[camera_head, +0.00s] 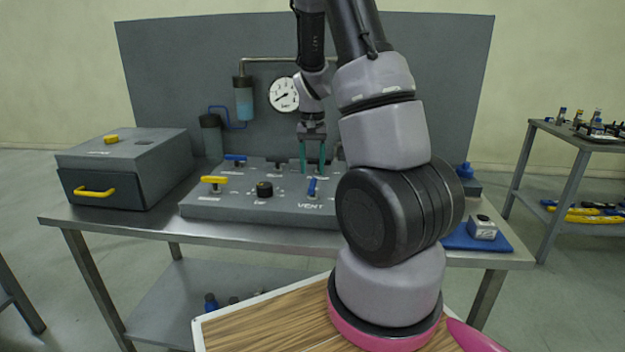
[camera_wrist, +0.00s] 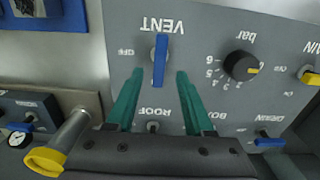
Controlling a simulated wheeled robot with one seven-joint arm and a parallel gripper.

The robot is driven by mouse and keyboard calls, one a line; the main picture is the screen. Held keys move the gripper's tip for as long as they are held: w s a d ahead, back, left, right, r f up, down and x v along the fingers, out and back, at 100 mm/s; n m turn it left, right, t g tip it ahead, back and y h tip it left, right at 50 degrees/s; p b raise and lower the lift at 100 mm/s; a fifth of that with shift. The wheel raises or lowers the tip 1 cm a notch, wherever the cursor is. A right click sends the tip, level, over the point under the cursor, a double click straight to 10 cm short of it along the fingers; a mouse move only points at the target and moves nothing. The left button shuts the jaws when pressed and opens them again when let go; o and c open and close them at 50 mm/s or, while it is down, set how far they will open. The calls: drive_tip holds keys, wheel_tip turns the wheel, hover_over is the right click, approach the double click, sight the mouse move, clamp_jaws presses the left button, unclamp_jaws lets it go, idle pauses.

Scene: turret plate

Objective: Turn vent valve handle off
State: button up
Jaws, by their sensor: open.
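The vent valve handle (camera_wrist: 160,62) is a narrow blue lever on the grey panel, beside the VENT label. In the wrist view it lies along the picture's vertical, with an OFF mark to its left. It also shows in the head view (camera_head: 312,187), just in front of my gripper (camera_head: 313,171). My gripper's teal fingers are open and empty, pointing down at the panel. In the wrist view the open gripper (camera_wrist: 160,74) has one fingertip on each side of the handle's near end, apart from it. I cannot tell their exact height over the panel.
A black bar knob (camera_wrist: 242,66) is beside the vent handle. A yellow-handled valve (camera_head: 214,180) and a blue one (camera_head: 235,157) are on the panel's left. A grey drawer box (camera_head: 125,168) stands left, and a gauge (camera_head: 284,94) is behind.

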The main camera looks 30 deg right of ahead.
sight(313, 183)
drive_tip(key=shift+f, duration=2.2)
clamp_jaws()
